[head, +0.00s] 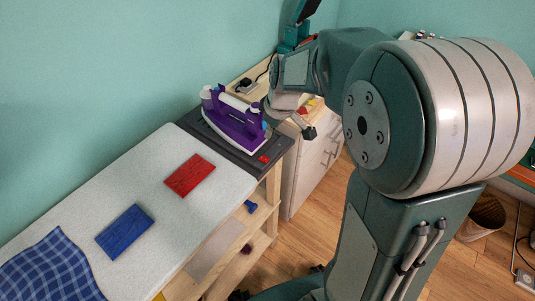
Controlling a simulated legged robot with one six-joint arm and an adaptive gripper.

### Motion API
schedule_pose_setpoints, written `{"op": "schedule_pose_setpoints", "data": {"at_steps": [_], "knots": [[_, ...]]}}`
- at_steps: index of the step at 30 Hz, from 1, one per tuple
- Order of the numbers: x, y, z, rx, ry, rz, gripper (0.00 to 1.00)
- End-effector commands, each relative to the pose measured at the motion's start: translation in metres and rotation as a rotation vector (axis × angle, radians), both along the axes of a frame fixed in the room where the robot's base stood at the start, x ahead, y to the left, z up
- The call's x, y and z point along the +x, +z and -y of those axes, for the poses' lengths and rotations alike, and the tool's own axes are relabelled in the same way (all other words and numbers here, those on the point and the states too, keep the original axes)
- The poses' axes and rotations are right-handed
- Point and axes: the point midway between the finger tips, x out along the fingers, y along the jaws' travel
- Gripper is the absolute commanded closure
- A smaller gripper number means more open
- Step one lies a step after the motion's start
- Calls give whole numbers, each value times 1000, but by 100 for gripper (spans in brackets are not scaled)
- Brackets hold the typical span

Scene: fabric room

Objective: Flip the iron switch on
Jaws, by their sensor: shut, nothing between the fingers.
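A purple and white iron (232,120) rests on a dark grey pad (222,142) at the far end of the ironing table. A small red piece (264,158) shows on the pad's near right corner; it may be the switch, and whether it is on or off is too small to tell. My gripper (307,131) is shut and empty, pointing down just right of the iron and apart from it. It is above and to the right of the red piece. My arm hides part of the area behind the gripper.
The white table top (130,185) holds a red cloth (190,175), a blue cloth (125,232) and a checked cloth (50,270). A socket with a black plug (244,84) is behind the iron. A white cabinet (312,165) stands beside the table.

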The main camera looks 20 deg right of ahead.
Motion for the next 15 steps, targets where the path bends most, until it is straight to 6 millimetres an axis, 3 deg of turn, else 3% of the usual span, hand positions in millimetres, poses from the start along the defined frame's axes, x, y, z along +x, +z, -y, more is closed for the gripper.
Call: {"op": "schedule_pose_setpoints", "data": {"at_steps": [9, 15], "knots": [[10, -61, -9, 1, 0, -6, 100], [8, -89, -6, 0, -2, -2, 100]]}}
